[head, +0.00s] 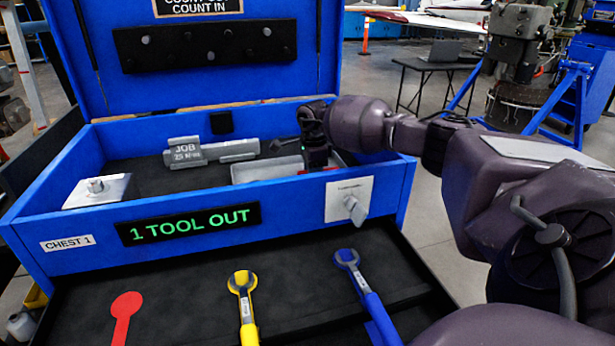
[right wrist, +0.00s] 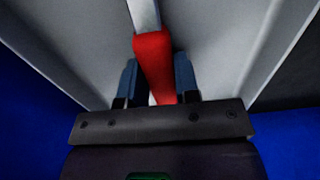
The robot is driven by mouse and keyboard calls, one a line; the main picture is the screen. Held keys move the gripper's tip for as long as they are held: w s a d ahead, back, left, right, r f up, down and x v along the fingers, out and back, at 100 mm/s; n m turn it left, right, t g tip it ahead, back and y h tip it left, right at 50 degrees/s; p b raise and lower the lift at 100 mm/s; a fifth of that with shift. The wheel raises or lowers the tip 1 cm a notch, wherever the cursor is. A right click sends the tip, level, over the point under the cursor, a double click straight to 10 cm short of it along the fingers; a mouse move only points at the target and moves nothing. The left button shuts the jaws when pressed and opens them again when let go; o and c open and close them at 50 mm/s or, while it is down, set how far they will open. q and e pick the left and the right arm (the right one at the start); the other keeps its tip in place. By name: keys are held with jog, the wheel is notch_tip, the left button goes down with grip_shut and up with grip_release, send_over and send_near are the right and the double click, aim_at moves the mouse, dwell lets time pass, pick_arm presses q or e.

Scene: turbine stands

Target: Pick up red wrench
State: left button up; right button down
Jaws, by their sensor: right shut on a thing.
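The red wrench (right wrist: 152,52) shows in the right wrist view as a red handle with a grey metal shaft above it. My right gripper (right wrist: 157,78) is shut on the red handle, with one blue finger on each side. In the head view my right gripper (head: 316,155) is low inside the blue chest (head: 75,228), at the grey tray (head: 258,171). Most of the wrench is hidden there. A flat red wrench-shaped marking (head: 125,308) lies in the dark front drawer (head: 185,300). My left gripper is not in view.
A yellow wrench (head: 244,295) and a blue wrench (head: 362,285) lie in the drawer. A grey torque tool labelled JOB (head: 190,153) sits left of the tray. The chest's front panel (head: 190,224) reads 1 TOOL OUT. The raised lid (head: 290,85) stands behind.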

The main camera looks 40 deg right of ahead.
jog(key=shift+r, duration=0.15)
notch_tip(320, 180, up, 20)
jog(key=shift+p, duration=0.45)
